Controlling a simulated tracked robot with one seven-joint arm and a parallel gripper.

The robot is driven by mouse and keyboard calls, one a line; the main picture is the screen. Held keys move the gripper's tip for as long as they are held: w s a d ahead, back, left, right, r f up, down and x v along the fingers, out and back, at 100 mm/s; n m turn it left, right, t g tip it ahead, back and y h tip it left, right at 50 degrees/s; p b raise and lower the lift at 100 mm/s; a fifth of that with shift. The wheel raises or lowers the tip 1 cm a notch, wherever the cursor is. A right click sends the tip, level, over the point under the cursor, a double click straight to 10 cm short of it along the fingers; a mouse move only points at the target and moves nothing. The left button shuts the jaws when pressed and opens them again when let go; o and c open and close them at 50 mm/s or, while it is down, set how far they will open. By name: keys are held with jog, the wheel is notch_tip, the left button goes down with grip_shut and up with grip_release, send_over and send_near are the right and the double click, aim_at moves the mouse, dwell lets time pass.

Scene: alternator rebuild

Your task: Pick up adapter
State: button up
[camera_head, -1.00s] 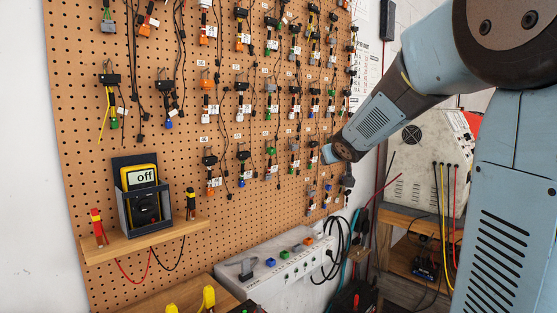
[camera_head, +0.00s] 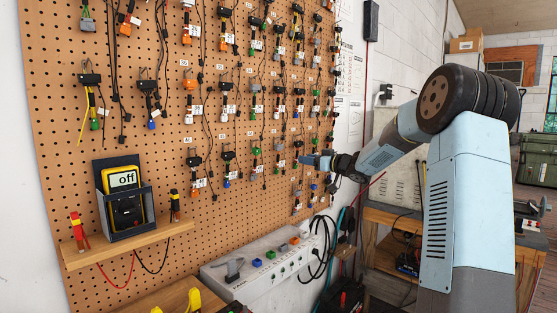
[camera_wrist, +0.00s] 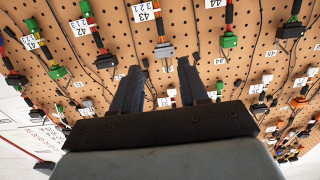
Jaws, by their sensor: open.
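Many adapters hang in rows on the brown pegboard (camera_head: 130,190), each a cable with a coloured connector and a number label. I cannot tell which one the task means. My gripper (camera_head: 308,160) is at the right part of the board, in front of the lower rows. In the wrist view my gripper (camera_wrist: 159,66) has its two dark fingers apart, with nothing held between them. A grey connector (camera_wrist: 163,51) under the label 43 shows just beyond the gap, apart from the fingers. A green connector (camera_wrist: 229,42) hangs to its right and another green connector (camera_wrist: 80,25) to its left.
A small shelf (camera_head: 130,243) on the board holds a yellow multimeter (camera_head: 123,180) reading "off". Below the board stands a white power box (camera_head: 262,262) with coloured plugs. Black cables (camera_head: 322,245) hang at its right. A wooden bench (camera_head: 400,216) stands behind my arm.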

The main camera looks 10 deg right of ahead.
send_near(279, 155)
jog(key=x, duration=0.3)
jog(key=shift+x, duration=2.7)
jog(key=shift+d+f, duration=0.1)
grip_shut()
